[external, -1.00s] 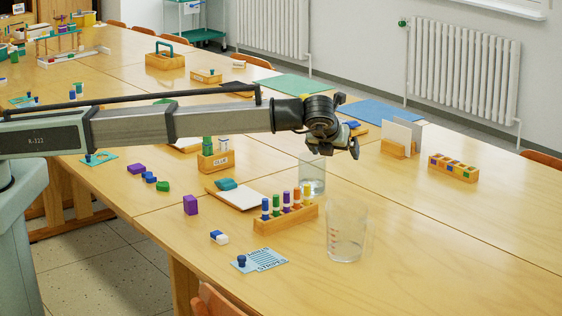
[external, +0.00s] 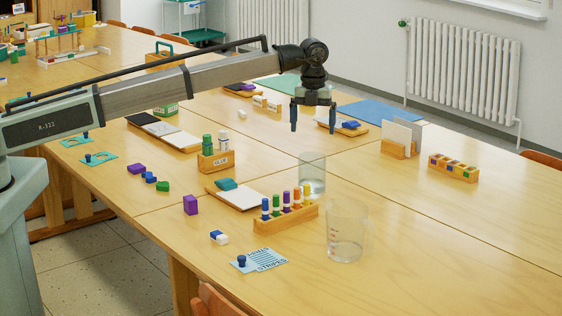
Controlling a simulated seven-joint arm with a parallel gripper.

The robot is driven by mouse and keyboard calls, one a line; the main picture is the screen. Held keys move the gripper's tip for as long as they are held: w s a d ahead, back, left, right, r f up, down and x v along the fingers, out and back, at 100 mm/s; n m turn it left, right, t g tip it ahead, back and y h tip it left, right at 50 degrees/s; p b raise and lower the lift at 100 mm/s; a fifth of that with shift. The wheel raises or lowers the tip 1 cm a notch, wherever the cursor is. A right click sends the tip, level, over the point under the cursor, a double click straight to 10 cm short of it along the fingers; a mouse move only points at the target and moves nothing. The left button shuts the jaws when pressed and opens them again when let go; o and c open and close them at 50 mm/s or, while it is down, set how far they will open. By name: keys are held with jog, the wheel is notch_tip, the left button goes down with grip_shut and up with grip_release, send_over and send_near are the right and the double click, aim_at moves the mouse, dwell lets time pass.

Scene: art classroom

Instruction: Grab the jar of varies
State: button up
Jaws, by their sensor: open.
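No label in view marks a jar as "varies". A clear glass jar (external: 312,178), with what looks like a little clear liquid in its lower part, stands upright on the table. A larger clear beaker (external: 347,232) with red marks stands nearer the front. My gripper (external: 313,127) points straight down with its two dark fingers apart. In this view it appears above the smaller jar, with nothing between the fingers; the true distance between them is hard to tell.
A wooden rack of coloured tubes (external: 285,218) stands close to both glass vessels. The table's right front (external: 450,240) is clear.

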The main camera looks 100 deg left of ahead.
aim_at(312, 171)
notch_tip(312, 171, down, 15)
jog(key=shift+r, duration=0.1)
jog(key=c, duration=1)
dwell(0.6)
jog(key=shift+r, duration=0.15)
